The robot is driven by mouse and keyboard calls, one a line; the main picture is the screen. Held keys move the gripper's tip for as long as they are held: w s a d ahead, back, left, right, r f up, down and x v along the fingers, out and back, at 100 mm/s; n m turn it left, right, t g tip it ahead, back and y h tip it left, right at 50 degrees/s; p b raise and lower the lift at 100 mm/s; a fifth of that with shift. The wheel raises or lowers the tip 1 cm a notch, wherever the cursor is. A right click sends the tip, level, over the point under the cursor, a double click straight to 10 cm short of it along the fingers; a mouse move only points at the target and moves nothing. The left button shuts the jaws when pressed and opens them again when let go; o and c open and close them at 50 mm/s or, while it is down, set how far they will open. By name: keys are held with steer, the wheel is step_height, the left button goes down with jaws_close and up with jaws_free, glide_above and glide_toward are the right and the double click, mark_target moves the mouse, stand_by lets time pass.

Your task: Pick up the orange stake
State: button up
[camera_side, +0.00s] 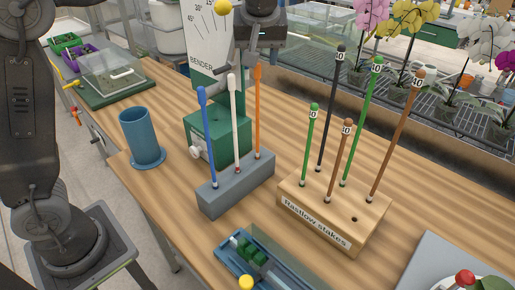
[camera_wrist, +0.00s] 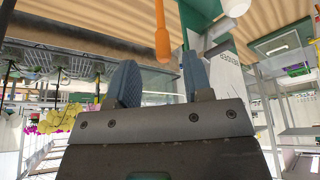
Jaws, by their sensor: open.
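The orange stake (camera_side: 258,115) stands upright in the right end of a grey block (camera_side: 237,190), with its thicker head at the top. A white stake (camera_side: 236,120) and a blue stake (camera_side: 207,135) stand in the same block to its left. My gripper (camera_side: 250,50) is above the orange stake's head in the side view; its fingers are hard to make out there. In the wrist view my gripper (camera_wrist: 160,77) is open and empty, and the orange stake's head (camera_wrist: 162,45) shows between the two fingers, apart from both.
A bender (camera_side: 213,125) stands close behind the grey block. A blue cup (camera_side: 137,135) stands at left, and a blue tray (camera_side: 232,265) lies in front.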

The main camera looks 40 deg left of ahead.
mark_target(257, 72)
steer(key=shift+x, duration=2.7)
steer(key=shift+s+a, duration=0.1)
steer(key=shift+s, duration=0.1)
steer(key=shift+c, duration=0.4)
jaws_close()
